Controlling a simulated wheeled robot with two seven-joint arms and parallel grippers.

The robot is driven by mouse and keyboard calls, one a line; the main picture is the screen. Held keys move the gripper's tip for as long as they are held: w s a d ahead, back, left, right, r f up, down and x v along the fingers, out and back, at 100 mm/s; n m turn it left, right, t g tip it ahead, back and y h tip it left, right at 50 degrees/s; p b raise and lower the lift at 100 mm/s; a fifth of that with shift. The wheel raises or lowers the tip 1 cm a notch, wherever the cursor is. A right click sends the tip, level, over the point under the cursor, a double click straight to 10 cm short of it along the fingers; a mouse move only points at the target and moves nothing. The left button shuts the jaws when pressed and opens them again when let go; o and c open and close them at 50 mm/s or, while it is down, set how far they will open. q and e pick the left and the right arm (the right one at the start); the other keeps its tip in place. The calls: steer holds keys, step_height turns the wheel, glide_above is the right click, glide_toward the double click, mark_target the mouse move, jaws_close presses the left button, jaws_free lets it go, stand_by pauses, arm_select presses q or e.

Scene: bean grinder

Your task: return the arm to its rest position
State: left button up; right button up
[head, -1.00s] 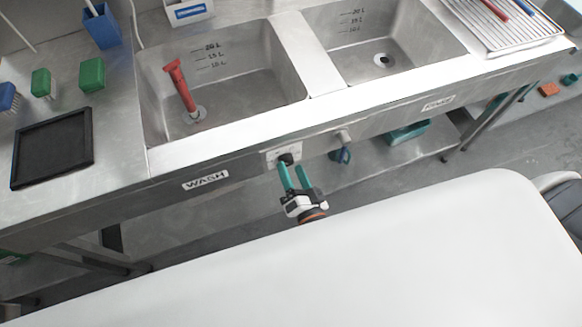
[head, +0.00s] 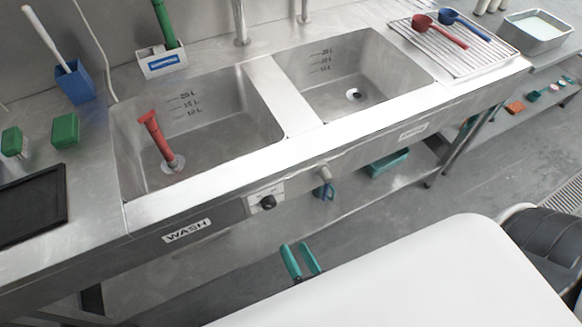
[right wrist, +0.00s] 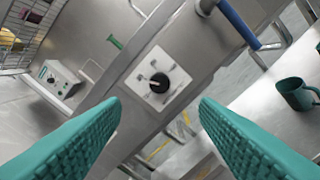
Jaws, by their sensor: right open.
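My right gripper (head: 301,263) shows in the head view as two teal fingers in front of the sink counter, partly hidden by the white surface of my own body. It is open and empty. In the right wrist view its two teal fingers (right wrist: 160,130) stand wide apart. Between and beyond them is a black dial (right wrist: 159,83) on a pale plate, not touched. The same dial (head: 268,202) sits on the counter's front panel in the head view, above and left of the fingers. My left gripper is in neither view.
The steel counter holds a left basin (head: 225,140) with a red standing tool (head: 158,137) and a right basin (head: 390,75). A wire rack (head: 490,55) carries red and blue scoops. A blue valve handle (head: 323,190) hangs below the front edge. Floor space lies between counter and me.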

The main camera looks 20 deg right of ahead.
steer(key=s+d+f+n+g+y, duration=0.15)
steer(key=f+n+g, duration=0.25)
steer(key=f, duration=0.8)
steer(key=s+f+n+g+y, duration=0.1)
steer(key=s+f+n+g, duration=0.25)
steer(key=f, duration=0.85)
steer(key=s+d+f+n+g+h, duration=0.1)
steer(key=s+d+f+n+g, duration=0.1)
steer(key=s+d+f+g, duration=0.2)
steer(key=s+d+f+n+g+h, duration=0.2)
steer(key=s+d+f+g, duration=0.3)
steer(key=s+f, duration=0.5)
steer(key=shift+s+d+f, duration=0.35)
steer(key=shift+s, duration=0.05)
